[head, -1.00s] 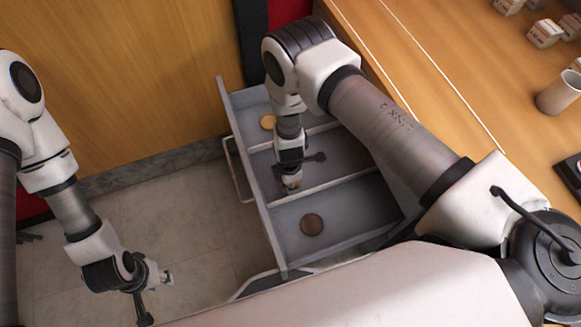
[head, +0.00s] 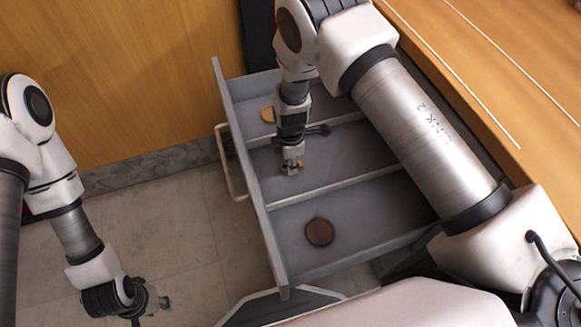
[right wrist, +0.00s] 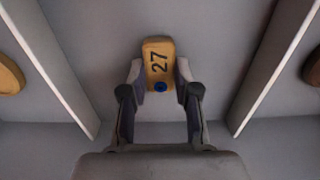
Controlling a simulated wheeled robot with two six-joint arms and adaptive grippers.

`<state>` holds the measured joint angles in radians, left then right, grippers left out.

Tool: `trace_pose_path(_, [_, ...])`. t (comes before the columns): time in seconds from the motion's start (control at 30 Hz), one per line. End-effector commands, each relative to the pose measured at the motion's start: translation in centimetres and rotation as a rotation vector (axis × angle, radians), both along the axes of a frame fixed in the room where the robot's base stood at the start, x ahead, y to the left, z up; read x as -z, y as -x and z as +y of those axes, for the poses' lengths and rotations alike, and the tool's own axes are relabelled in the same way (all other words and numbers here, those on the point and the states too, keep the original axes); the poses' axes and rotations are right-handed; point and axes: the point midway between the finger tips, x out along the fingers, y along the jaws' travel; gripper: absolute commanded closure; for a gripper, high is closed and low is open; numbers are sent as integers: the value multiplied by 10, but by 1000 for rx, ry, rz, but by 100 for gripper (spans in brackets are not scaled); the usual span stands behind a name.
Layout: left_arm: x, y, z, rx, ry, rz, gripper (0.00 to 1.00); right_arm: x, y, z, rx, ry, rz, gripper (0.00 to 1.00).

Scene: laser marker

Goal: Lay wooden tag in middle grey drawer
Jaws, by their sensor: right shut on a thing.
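In the head view my right gripper (head: 291,168) is inside the middle compartment of the open grey drawer (head: 245,165), between the two dividers. The tag is mostly hidden there by the fingers. Whether it touches the drawer floor I cannot tell. My left gripper (head: 160,303) is over the floor at lower left, away from the drawer; its fingertips are too small to read.
A dark brown round piece (head: 320,231) lies in the near compartment. A yellowish wooden piece (head: 268,115) lies in the far compartment. The drawer's dividers (head: 340,190) stand close on both sides of my right gripper. A wooden desktop (head: 500,60) is at upper right.

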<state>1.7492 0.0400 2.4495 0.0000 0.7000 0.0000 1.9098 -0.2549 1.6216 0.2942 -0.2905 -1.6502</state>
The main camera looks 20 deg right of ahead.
Motion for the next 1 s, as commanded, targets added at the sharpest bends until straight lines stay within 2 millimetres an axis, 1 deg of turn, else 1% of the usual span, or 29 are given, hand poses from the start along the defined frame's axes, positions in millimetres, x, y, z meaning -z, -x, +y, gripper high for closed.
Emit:
trace_pose_path(0.1, [-3,0,0,0,0,-1,63,-2,0,0,0,0,0,90])
trace_pose_path(0.27, [-3,0,0,0,0,-1,63,2,0,0,-1,0,0,90])
trace_pose_path(0.3, [-3,0,0,0,0,0,63,1,0,0,-1,0,-1,56])
trace_pose_path(0.33, [-3,0,0,0,0,0,63,1,0,0,-1,0,-1,45])
trace_pose_path(0.6, [-3,0,0,0,0,0,63,1,0,0,-1,0,0,44])
trace_pose_path(0.7, [-3,0,0,0,0,0,63,-3,0,0,0,0,-1,44])
trace_pose_path(0.77, [-8,0,0,0,0,0,63,-13,-1,0,1,0,-2,44])
trace_pose_path(0.87, [-17,0,0,0,0,0,63,-36,-1,0,-1,1,-4,44])
trace_pose_path(1.0, [-28,0,0,0,0,0,63,-74,-1,0,-1,1,-4,44])
